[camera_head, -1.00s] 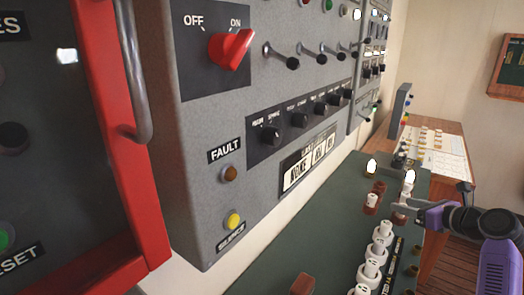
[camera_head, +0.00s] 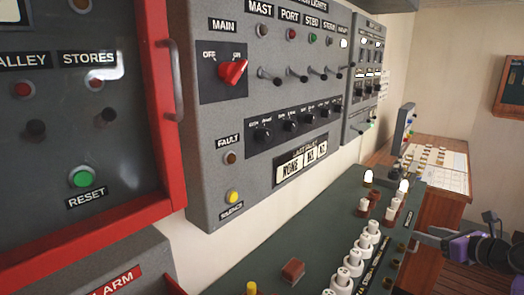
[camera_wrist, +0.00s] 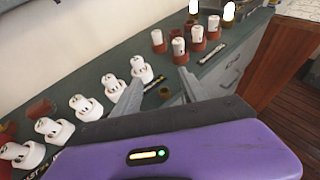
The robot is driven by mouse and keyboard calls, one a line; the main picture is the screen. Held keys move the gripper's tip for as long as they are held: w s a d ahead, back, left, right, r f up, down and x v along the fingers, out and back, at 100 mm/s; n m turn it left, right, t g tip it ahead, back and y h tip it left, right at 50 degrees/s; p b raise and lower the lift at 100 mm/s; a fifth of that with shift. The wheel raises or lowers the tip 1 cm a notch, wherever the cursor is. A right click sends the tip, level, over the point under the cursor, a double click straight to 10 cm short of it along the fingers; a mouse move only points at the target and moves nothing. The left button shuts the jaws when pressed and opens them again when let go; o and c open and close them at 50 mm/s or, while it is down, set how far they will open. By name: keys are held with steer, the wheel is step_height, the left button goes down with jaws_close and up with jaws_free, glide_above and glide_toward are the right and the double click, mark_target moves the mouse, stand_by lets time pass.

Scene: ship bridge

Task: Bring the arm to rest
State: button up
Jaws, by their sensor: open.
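My gripper (camera_head: 432,236) is at the right of the head view, at the right edge of the dark green console top (camera_head: 330,215). In the wrist view its two grey fingers (camera_wrist: 160,95) stand apart with nothing between them. A row of white fuse-like plugs (camera_head: 357,258) stands on the console, and it also shows to the left of the fingers in the wrist view (camera_wrist: 112,88). Plugs in red-brown bases (camera_wrist: 178,46) stand beyond the fingertips. My purple wrist housing fills the lower part of the wrist view.
A grey panel (camera_head: 215,150) with a red main switch (camera_head: 233,72) and several levers hangs on the wall. A red-framed alarm box (camera_head: 160,130) is at the left. A wooden desk (camera_head: 450,190) with papers stands behind. The floor (camera_wrist: 285,110) right of the console looks clear.

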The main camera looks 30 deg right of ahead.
steer(key=s+d+r+n+h, duration=0.2)
steer(key=d+r+n+h, duration=0.2)
steer(key=n+h, duration=0.25)
steer(key=s+a+f+n+t, duration=0.1)
steer(key=s+a+f+n, duration=0.15)
steer(key=a+n, duration=0.55)
steer(key=s+a+f+n+h, duration=0.1)
steer(key=s+a+f+n, duration=0.2)
steer(key=a, duration=0.9)
steer(key=s+a+f+n+t, duration=0.1)
steer(key=a+f+n, duration=0.2)
steer(key=a+n, duration=0.55)
steer(key=s+a+n+y, duration=0.5)
steer(key=s+a, duration=0.4)
steer(key=a, duration=0.4)
steer(key=s+a+n+y, duration=0.5)
steer(key=s+a+n, duration=0.2)
steer(key=s+a, duration=0.3)
steer(key=a, duration=0.3)
steer(key=shift+s+f+g, duration=0.2)
steer(key=shift+f+g, duration=0.1)
steer(key=shift+f, duration=0.1)
